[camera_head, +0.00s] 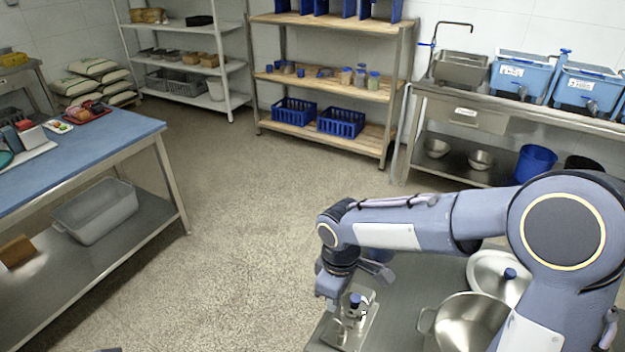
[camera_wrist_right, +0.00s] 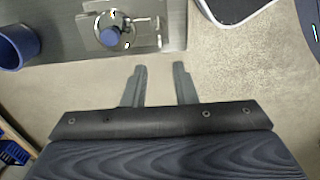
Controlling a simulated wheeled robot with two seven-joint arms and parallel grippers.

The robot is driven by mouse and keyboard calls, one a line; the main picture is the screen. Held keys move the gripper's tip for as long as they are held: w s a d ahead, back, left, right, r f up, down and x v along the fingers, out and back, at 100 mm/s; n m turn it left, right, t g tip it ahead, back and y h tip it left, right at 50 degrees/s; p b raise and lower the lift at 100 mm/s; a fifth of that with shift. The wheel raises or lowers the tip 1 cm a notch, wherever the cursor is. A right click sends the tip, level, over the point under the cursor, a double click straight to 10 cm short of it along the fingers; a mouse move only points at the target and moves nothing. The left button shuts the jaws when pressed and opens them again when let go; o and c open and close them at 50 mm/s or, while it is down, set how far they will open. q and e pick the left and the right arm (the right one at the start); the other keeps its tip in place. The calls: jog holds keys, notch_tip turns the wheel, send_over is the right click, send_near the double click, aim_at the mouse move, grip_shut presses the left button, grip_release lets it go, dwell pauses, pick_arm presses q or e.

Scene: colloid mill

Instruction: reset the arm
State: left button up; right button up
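My right arm reaches in from the right in the head view, over a grey metal table. Its gripper (camera_head: 352,279) hangs near a small metal device with a blue knob (camera_head: 356,300) at the table's left end. In the right wrist view my right gripper (camera_wrist_right: 159,67) is open, with its two fingers apart and nothing between them. The blue-knobbed device (camera_wrist_right: 110,37) lies beyond the fingertips to the upper left there, apart from them. Bare floor shows behind the fingers. My left gripper cannot be made out in either view.
A steel pot (camera_head: 468,322) and a lid with a blue knob (camera_head: 500,277) are on the table under my right arm. A blue cup (camera_wrist_right: 15,47) shows in the wrist view. A blue-topped table (camera_head: 95,140) stands left; open floor (camera_head: 240,230) lies between.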

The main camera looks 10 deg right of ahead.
jog(key=s+d+r+m+t+y, duration=0.2)
jog(key=s+d+r+m, duration=0.2)
jog(key=s, duration=0.4)
jog(key=s+d+r+m+t+y, duration=0.1)
jog(key=s+d+r+m+t, duration=0.2)
jog(key=s+d+r+m, duration=0.2)
jog(key=shift+s+d+m+t+y, duration=0.35)
jog(key=shift+s+d+m, duration=0.8)
jog(key=shift+s+m, duration=0.95)
jog(key=shift+r, duration=0.1)
